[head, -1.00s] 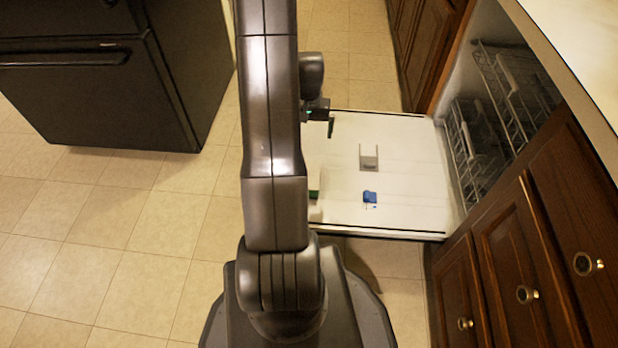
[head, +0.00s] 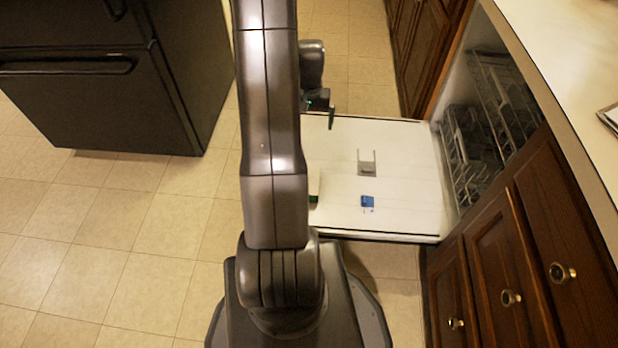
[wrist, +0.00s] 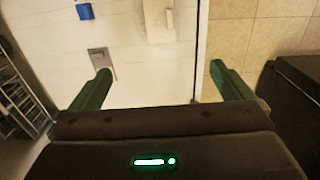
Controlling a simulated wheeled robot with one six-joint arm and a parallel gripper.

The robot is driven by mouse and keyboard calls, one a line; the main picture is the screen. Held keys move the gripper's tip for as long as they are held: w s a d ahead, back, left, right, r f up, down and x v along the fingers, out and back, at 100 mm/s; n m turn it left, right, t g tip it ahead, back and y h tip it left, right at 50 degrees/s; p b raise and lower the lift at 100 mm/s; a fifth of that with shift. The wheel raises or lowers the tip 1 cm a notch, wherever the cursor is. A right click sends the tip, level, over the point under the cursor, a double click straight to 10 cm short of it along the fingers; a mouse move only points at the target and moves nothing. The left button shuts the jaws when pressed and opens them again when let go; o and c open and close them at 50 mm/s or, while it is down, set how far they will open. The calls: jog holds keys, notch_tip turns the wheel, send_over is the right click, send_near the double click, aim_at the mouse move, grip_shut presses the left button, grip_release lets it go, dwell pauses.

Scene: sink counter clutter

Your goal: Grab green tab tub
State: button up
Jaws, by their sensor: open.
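A whitish tub with a green tab (head: 314,188) stands on the lowered white dishwasher door, partly hidden behind my arm in the head view. In the wrist view a pale block-like shape that looks like the tub (wrist: 158,20) is cut by the top edge; its green tab is not clear there. My gripper (wrist: 160,70) is open and empty, its two green fingers spread wide. The tub lies beyond the fingertips, between their lines and apart from them. In the head view one finger (head: 331,118) shows over the door's far left part.
On the door (head: 410,205) lie a blue item (head: 367,202) and a grey bracket-like piece (head: 367,165). Dishwasher racks (head: 480,130) and wooden drawers (head: 520,260) are at right. A black appliance (head: 110,90) stands at left. Tiled floor (head: 120,230) is clear.

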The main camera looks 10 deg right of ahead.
notch_tip(320, 180, up, 3)
jog(key=shift+f+p, duration=0.2)
jog(key=shift+p, duration=0.3)
jog(key=shift+s+f, duration=0.1)
